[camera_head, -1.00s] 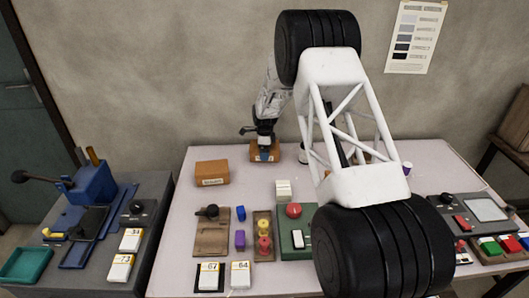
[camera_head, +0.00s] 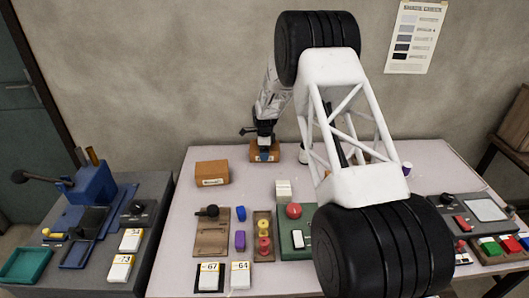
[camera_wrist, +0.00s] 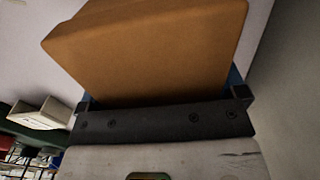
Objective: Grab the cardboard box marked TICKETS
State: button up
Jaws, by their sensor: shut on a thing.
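A brown cardboard box (camera_head: 255,156) stands near the back edge of the table, with a small pale label low on its front that I cannot read. My gripper (camera_head: 264,148) points down over this box and is shut on it. In the wrist view the box (camera_wrist: 150,45) fills the space beyond the dark gripper base (camera_wrist: 165,119), and no print shows on the faces seen there. A second brown box (camera_head: 211,170) with a white label stands to the left, apart from my gripper. Its label is too small to read.
In front on the table (camera_head: 180,220) are a wooden tray (camera_head: 211,238), a white block stack (camera_head: 283,190), a green panel (camera_head: 299,220) and numbered cards (camera_head: 240,276). A grey side table (camera_head: 150,250) with a blue device (camera_head: 88,188) stands left.

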jog(key=shift+r, duration=0.1)
jog(key=shift+r, duration=4.95)
